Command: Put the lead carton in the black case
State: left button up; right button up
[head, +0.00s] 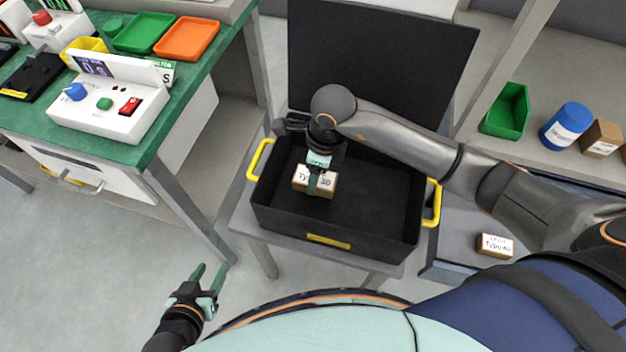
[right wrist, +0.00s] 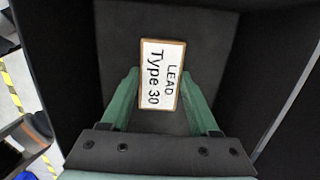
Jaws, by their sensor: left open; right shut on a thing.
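The black case (head: 285,222) stands open on a small grey table, its lid raised at the back. My right gripper (head: 314,186) reaches down into the case's left part and is shut on a lead carton (head: 325,183), a small brown box with a white label. In the right wrist view the carton (right wrist: 161,75) reads "LEAD Type 30" and sits between the green fingers (right wrist: 160,95), over the dark case floor. I cannot tell whether it touches the floor. My left gripper (head: 211,283) is open and empty, low at the left, away from the case.
Another small labelled carton (head: 495,246) lies on a grey surface right of the case. A green bin (head: 507,111), a blue drum (head: 567,126) and a brown box (head: 601,138) stand on the right shelf. A green-topped bench (head: 150,147) with a control box (head: 108,108) is at left.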

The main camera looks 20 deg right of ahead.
jog(key=shift+w+a+f, duration=0.15)
jog(key=shift+w+f, duration=0.2)
jog(key=shift+f, duration=0.05)
jog(key=shift+w+a+f+b, duration=0.15)
jog(key=shift+f+b, duration=0.2)
jog(key=shift+f, duration=1.3)
jog(key=shift+f, duration=0.15)
jog(key=o, duration=1.4)
jog(key=shift+r, duration=0.3)
jog(key=r, duration=0.3)
jog(key=d+r+p, duration=0.1)
jog(key=r, duration=0.3)
jog(key=r+p, duration=0.1)
jog(key=r, duration=0.2)
jog(key=shift+s+d+r, duration=0.15)
jog(key=shift+s+r, duration=0.15)
jog(key=shift+s, duration=0.05)
jog(key=shift+s+r, duration=0.1)
jog(key=shift+r, duration=0.4)
